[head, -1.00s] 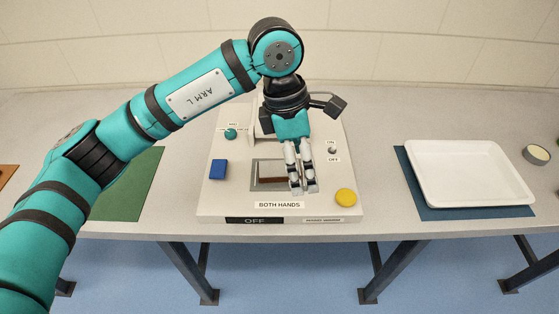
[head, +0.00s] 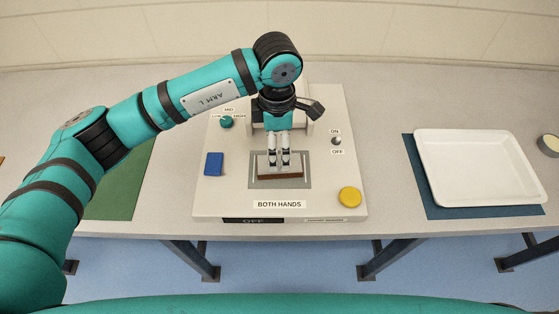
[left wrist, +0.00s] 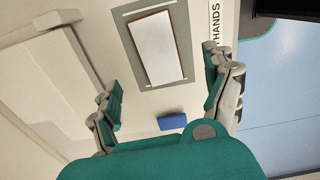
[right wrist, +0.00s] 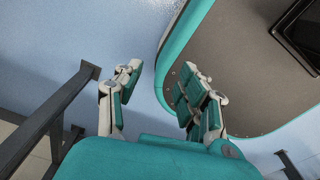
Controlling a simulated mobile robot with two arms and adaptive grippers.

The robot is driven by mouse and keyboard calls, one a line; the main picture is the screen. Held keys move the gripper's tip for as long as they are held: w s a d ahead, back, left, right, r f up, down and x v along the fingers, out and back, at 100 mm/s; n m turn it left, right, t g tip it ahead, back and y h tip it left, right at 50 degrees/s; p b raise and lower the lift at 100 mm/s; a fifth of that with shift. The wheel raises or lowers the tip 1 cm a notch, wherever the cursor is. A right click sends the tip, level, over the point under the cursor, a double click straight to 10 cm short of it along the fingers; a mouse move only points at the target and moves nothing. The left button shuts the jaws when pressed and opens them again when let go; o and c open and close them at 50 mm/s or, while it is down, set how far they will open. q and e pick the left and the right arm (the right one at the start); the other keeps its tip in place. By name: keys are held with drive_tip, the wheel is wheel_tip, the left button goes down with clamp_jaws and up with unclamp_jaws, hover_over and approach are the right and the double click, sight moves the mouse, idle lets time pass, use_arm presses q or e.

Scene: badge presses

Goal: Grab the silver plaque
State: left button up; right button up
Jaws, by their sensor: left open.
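The silver plaque (left wrist: 158,48) is a pale flat rectangle with a thin brown edge, lying on the grey plate of the badge press in the left wrist view. In the head view its brown front edge (head: 284,177) shows, and my left fingers partly hide its top. My left gripper (head: 279,164) points down over the plaque, open, with nothing between its fingers. In the left wrist view its fingers (left wrist: 162,80) are spread on either side of the plaque's line, apart from it. My right gripper (right wrist: 158,82) is open and empty over the floor, outside the head view.
The press (head: 225,201) has a blue block (head: 214,164), a yellow button (head: 349,197), a teal knob (head: 226,122) and an ON/OFF switch (head: 336,141). A white tray (head: 480,200) sits on a blue mat (head: 440,207) at right. A green mat (head: 118,195) lies at left.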

sight(279, 164)
use_arm(q)
wheel_tip(279, 164, down, 2)
drive_tip(key=shift+f, duration=0.1)
drive_tip(key=shift+f+p, duration=0.35)
drive_tip(key=shift+p, duration=0.1)
drive_tip(key=f, duration=0.2)
drive_tip(key=f+p, duration=0.1)
drive_tip(key=shift+d+f, duration=0.2)
drive_tip(key=shift+f, duration=0.5)
drive_tip(key=c, duration=1.4)
use_arm(e)
drive_tip(key=w+r, duration=0.2)
drive_tip(key=shift+r, duration=0.3)
use_arm(q)
drive_tip(key=shift+o, duration=0.2)
